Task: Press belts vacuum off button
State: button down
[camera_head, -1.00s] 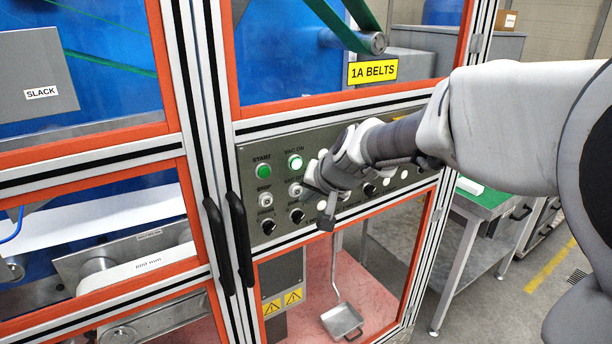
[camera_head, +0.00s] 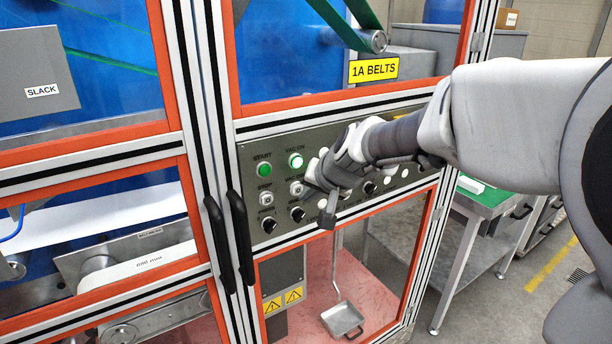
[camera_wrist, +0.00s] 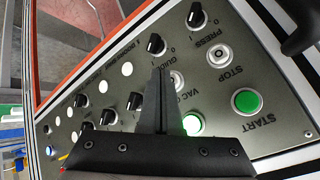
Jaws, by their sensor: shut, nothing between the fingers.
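The vacuum off button (camera_head: 296,188) is a white round button below the lit green VAC ON button (camera_head: 296,161) on the grey control panel (camera_head: 278,176). My gripper (camera_head: 308,182) is at the panel, just right of the off button and partly covering its surroundings. In the wrist view, my gripper (camera_wrist: 160,72) has its dark fingers shut together and empty. The off button (camera_wrist: 178,80) shows right beside the fingertips, partly hidden by them. The lit VAC ON button (camera_wrist: 193,124) shows behind the gripper body. I cannot tell whether the fingertips touch the panel.
The green START button (camera_head: 264,169) and white STOP button (camera_head: 265,198) are left of the vacuum buttons. Black knobs (camera_head: 297,214) sit below. Black door handles (camera_head: 239,237) stick out at the left. The yellow "1A BELTS" sign (camera_head: 373,70) is above.

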jog(key=shift+a, duration=0.1)
dwell(0.7)
jog(key=shift+w+a, duration=0.15)
jog(key=shift+w, duration=0.2)
jog(key=shift+w+a+p, duration=0.25)
jog(key=shift+w+p, duration=0.1)
dwell(0.8)
jog(key=shift+s+d+b, duration=0.45)
jog(key=shift+s+b, duration=0.2)
jog(key=shift+b, duration=0.1)
jog(key=shift+s, duration=0.1)
jog(key=shift+s+d+b, duration=0.75)
jog(key=shift+s+b, duration=0.15)
jog(key=shift+s, duration=0.1)
jog(key=shift+s+d+b, duration=0.7)
jog(key=shift+s+b, duration=0.15)
jog(key=shift+s, duration=0.15)
